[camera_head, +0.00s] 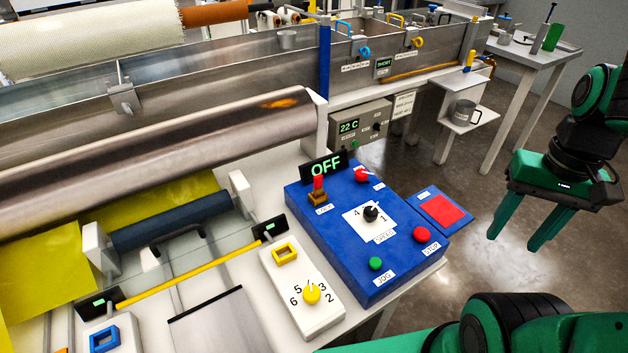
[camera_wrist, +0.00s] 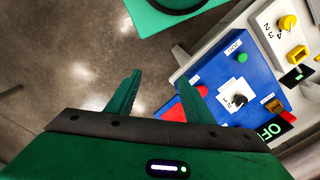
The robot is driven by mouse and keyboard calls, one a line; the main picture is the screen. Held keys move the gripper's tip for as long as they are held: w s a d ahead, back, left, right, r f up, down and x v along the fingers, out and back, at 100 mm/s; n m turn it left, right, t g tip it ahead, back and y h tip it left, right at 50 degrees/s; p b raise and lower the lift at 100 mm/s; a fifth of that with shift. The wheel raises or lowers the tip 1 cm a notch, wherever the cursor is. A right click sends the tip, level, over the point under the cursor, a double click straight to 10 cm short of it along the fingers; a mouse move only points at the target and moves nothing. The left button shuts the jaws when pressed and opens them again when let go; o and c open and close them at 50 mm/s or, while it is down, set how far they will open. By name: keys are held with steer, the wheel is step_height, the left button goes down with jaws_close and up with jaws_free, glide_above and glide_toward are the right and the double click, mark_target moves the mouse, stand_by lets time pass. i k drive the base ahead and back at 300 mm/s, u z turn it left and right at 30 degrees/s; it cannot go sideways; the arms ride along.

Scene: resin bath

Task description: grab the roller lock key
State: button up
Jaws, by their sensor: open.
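A small red upright key (camera_head: 318,184) stands in a brass-coloured block at the upper left of the blue control box (camera_head: 345,262). A small label lies in front of it, too small to read surely; I take it for the roller lock key. In the wrist view the red piece (camera_wrist: 288,117) and its brass block show at the right, beside the OFF display. My gripper (camera_head: 514,241) is open and empty, pointing down over the floor, right of the box and well apart from the key. Its fingers (camera_wrist: 157,64) show in the wrist view.
The OFF display (camera_head: 324,165) stands just behind the key. A red knob (camera_head: 361,175), black dial (camera_head: 371,213), red stop button (camera_head: 422,234) and green jog button (camera_head: 376,263) are on the box. A metal roller (camera_head: 160,155) lies left. Floor is clear below my gripper.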

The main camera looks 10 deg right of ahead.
mark_target(318, 190)
steer(key=z, duration=0.15)
steer(key=k, duration=1.6)
steer(key=u, duration=0.3)
steer(key=i, duration=1)
